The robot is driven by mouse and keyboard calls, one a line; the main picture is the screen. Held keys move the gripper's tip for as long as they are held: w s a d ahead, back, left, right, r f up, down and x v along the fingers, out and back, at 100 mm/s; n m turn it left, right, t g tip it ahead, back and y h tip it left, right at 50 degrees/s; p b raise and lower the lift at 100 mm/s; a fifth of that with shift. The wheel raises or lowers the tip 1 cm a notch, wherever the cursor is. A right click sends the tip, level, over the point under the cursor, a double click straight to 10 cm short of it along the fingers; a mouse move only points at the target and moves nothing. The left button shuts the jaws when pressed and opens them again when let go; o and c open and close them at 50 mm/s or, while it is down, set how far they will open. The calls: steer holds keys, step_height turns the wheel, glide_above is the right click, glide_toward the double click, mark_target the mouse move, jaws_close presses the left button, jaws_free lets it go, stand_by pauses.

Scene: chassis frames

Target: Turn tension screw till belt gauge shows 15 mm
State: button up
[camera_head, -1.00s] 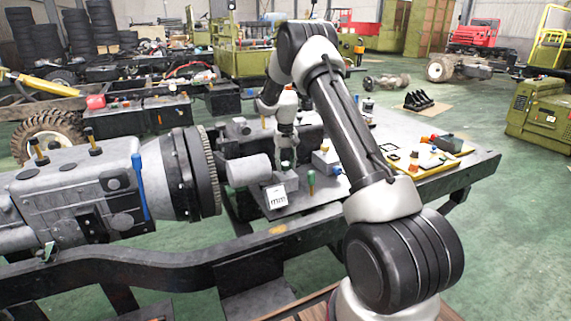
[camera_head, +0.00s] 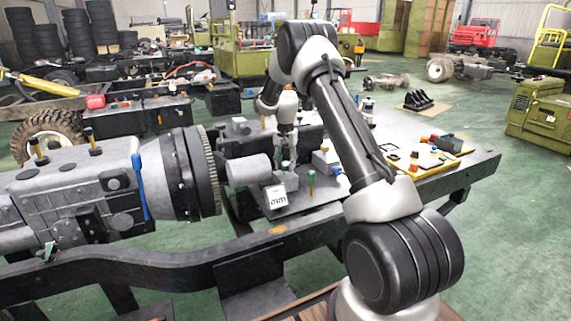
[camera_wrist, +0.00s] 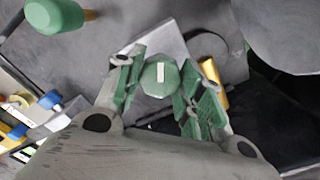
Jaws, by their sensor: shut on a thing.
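The tension screw's green faceted head (camera_wrist: 160,77), with a white mark on top, sits between my gripper's green-padded fingers in the wrist view. My gripper (camera_wrist: 158,90) is shut on it, one finger on each side. In the head view my gripper (camera_head: 287,162) points down at a small grey block (camera_head: 284,180) on the bench, and the screw is too small to make out there. A white gauge label (camera_head: 277,197) with dark print is on the front of the block. Its reading is too small to tell.
A green-handled tool (camera_head: 311,180) stands just right of the block. A grey cylinder (camera_head: 248,170) lies close on the left, beside the large gearbox housing (camera_head: 75,195). A yellow tray (camera_head: 430,160) with small parts lies on the bench's right side.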

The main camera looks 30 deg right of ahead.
mark_target(285, 163)
stand_by(0.3)
steer(key=o, duration=1)
steer(key=shift+r, duration=0.1)
step_height(285, 163, up, 12)
